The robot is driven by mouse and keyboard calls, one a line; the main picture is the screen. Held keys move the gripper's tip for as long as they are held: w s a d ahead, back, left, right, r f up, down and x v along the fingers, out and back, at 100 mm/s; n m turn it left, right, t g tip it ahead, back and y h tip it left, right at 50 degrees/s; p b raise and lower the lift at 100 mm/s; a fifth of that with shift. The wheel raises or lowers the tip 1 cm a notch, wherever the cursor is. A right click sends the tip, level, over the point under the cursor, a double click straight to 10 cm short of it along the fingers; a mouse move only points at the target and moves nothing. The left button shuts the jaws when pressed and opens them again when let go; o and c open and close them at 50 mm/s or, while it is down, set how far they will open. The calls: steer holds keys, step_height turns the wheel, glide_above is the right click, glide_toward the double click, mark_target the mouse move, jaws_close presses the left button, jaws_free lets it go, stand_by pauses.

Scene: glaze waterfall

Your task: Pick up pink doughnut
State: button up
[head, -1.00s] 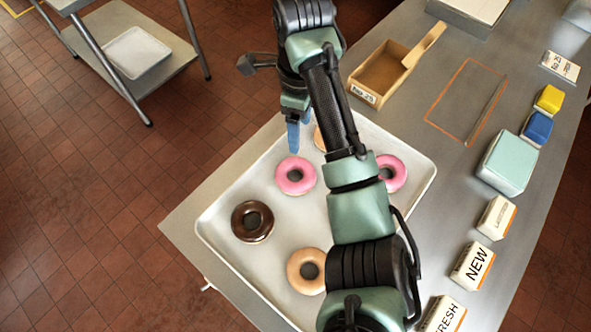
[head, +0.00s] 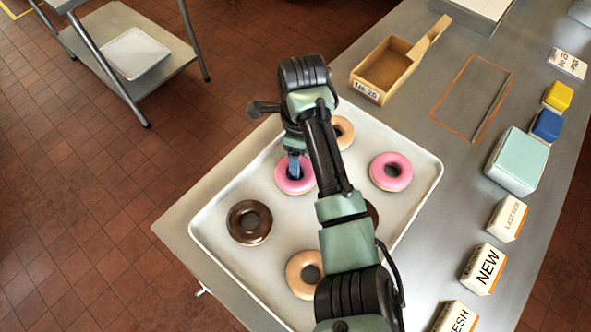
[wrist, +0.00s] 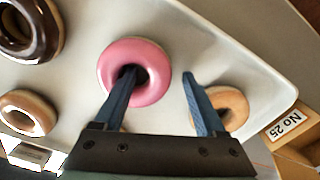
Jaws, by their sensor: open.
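A pink doughnut (head: 285,184) lies on the pale tray, partly hidden by my gripper in the head view. My gripper (head: 295,165) is open and low over it. In the wrist view, the left finger of my gripper (wrist: 158,73) appears over or in the hole of the pink doughnut (wrist: 112,62). The right finger is just outside its right rim, so one side of the ring is between the fingers. I cannot tell whether either finger touches it. A second pink doughnut (head: 404,174) lies on the tray, right of my arm.
The tray (head: 210,228) also holds a chocolate doughnut (head: 236,220), plain doughnuts (head: 296,286) (head: 346,133) and a dark doughnut (head: 373,212) mostly hidden by my arm. A wooden box (head: 385,72) stands behind the tray. Labelled blocks (head: 484,268) stand to the right.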

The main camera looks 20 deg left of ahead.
jaws_close()
stand_by(0.3)
steer(key=shift+r, duration=0.1)
